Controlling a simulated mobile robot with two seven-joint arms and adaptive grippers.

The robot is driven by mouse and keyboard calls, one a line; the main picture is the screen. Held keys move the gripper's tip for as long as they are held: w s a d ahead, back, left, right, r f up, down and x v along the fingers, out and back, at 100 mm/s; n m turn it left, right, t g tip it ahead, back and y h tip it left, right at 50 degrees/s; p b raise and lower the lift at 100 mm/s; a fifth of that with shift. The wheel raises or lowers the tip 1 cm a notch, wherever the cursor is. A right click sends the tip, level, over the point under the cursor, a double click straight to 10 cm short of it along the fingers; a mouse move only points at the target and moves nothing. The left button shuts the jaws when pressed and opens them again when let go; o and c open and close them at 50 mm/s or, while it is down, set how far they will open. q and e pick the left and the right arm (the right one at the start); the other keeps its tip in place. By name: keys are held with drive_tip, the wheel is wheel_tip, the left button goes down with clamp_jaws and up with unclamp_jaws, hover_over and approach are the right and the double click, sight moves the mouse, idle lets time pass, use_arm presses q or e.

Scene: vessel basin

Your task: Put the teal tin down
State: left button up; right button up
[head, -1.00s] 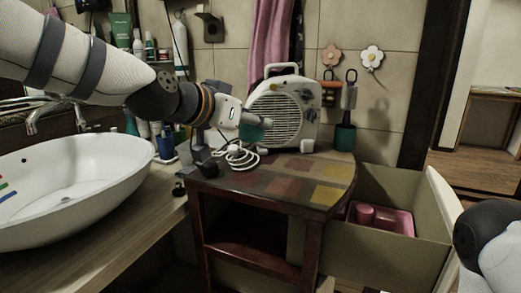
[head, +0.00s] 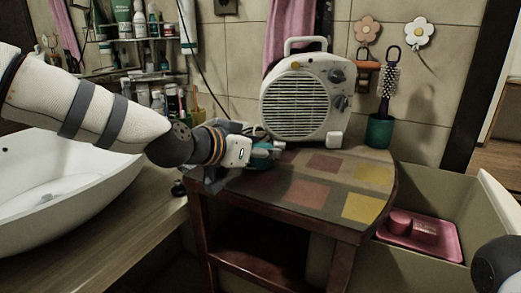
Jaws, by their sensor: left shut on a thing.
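My left gripper (head: 264,154) reaches in from the left over the back left part of the small wooden table (head: 270,188). It is shut on the teal tin (head: 262,160), which shows only partly between and below the fingers. The tin is low, close to the tabletop; I cannot tell whether it touches it. My right gripper is not in view; only a part of my right arm shows at the lower right edge.
A white fan heater (head: 297,100) stands behind the tin. A dark teal cup (head: 379,132) with a brush is at the table's back right. The patchwork front of the tabletop is clear. A basin (head: 70,175) is left; an open box (head: 425,190) with a pink tray (head: 447,243) is right.

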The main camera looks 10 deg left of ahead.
use_arm(q)
drive_tip(key=o, duration=0.8)
drive_tip(key=shift+w+f, duration=0.15)
drive_tip(key=shift+w, duration=0.05)
drive_tip(key=o, duration=0.5)
drive_tip(key=shift+c, duration=0.2)
drive_tip(key=shift+s, duration=0.15)
